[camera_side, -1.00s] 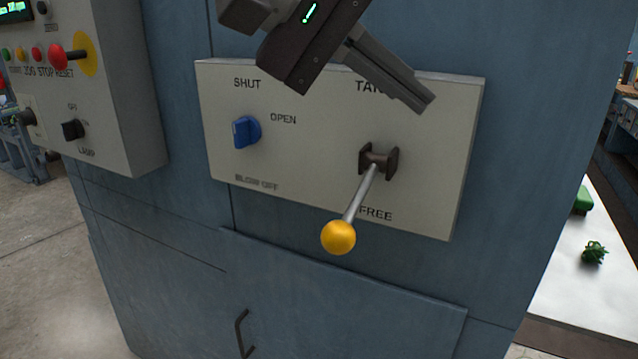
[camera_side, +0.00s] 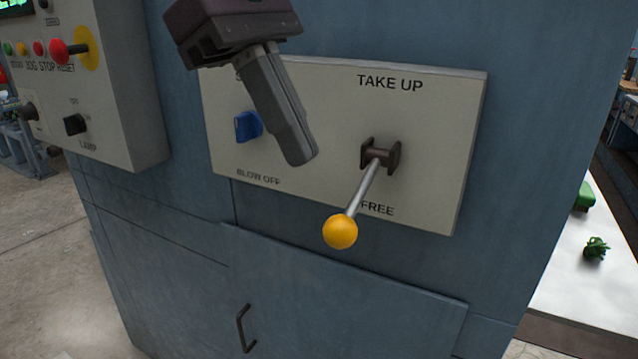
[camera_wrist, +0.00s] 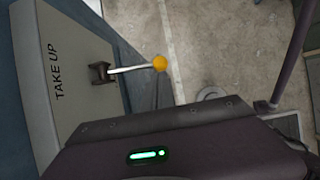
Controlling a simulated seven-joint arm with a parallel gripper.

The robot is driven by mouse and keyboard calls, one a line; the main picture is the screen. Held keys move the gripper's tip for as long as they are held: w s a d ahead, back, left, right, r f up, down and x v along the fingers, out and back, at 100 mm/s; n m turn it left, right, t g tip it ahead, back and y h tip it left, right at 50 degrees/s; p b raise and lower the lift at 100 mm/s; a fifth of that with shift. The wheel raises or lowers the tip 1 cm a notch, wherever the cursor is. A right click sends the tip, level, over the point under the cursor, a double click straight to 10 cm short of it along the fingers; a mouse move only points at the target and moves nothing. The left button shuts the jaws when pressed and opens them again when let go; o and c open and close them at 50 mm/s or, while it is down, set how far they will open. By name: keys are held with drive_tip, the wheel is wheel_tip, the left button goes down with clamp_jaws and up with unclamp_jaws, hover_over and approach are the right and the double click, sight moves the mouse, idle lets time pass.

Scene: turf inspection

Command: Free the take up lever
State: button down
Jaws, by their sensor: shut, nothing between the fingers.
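The take up lever (camera_side: 362,188) is a metal rod with a yellow ball knob (camera_side: 340,231) on a dark bracket (camera_side: 380,155). In the side view it slants down and left, its knob beside the FREE label (camera_side: 377,209) and below the TAKE UP label (camera_side: 390,83). The lever also shows in the wrist view (camera_wrist: 130,69), sticking out from the panel. My gripper (camera_side: 301,160) is shut and empty, pointing down and right in front of the panel, left of the bracket and above the knob. It appears apart from the lever. Its fingertips are not clear in the wrist view.
The cream panel (camera_side: 440,190) also carries a blue blow off knob (camera_side: 247,126), partly behind my gripper. A button box (camera_side: 125,110) with red buttons juts out at left. A cabinet handle (camera_side: 245,328) is below. Space right of the lever is clear.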

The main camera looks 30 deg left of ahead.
sight(360, 194)
drive_tip(key=x, duration=0.5)
drive_tip(key=shift+d+f, duration=0.2)
drive_tip(key=shift+f, duration=0.1)
drive_tip(key=shift+w+f+t, duration=0.15)
drive_tip(key=shift+f+t, duration=0.35)
drive_tip(key=shift+f, duration=1.4)
